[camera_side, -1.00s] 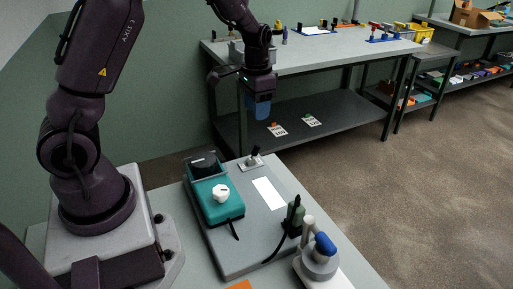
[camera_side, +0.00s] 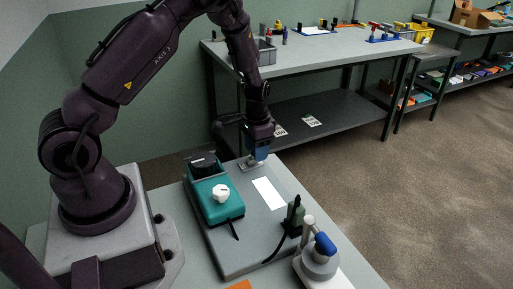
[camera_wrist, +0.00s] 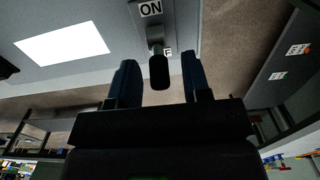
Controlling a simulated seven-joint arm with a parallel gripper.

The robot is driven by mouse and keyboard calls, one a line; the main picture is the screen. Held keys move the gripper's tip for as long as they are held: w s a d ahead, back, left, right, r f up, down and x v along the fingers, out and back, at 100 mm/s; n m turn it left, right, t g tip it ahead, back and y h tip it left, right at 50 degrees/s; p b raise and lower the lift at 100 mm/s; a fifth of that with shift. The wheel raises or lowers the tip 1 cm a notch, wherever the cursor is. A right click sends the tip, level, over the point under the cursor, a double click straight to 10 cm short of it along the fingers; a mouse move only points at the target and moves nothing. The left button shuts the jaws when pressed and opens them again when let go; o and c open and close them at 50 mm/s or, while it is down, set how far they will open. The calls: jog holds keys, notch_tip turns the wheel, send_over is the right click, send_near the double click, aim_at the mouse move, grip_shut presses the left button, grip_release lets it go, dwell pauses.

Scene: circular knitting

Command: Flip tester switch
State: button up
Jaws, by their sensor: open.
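The tester switch (camera_wrist: 157,62) is a dark lever on a grey plate, with an "ON" label above it in the wrist view and a partly hidden label beside it. My gripper (camera_wrist: 158,80) is open, with one blue finger on each side of the lever and visible gaps to both. In the side view my gripper (camera_side: 257,153) is low over the switch plate (camera_side: 249,166) at the far end of the grey board and hides the lever. The teal tester box (camera_side: 216,199) with a white knob stands left of the plate.
A white card (camera_side: 268,193) lies on the grey board (camera_side: 239,258). A grey workbench (camera_side: 320,58) is behind.

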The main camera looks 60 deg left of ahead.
grip_shut()
jog(key=shift+s+t, duration=0.45)
jog(key=shift+t, duration=0.45)
jog(key=shift+s+t, duration=0.15)
jog(key=shift+t, duration=0.35)
jog(key=shift+r, duration=0.1)
grip_release()
jog(key=shift+r, duration=0.15)
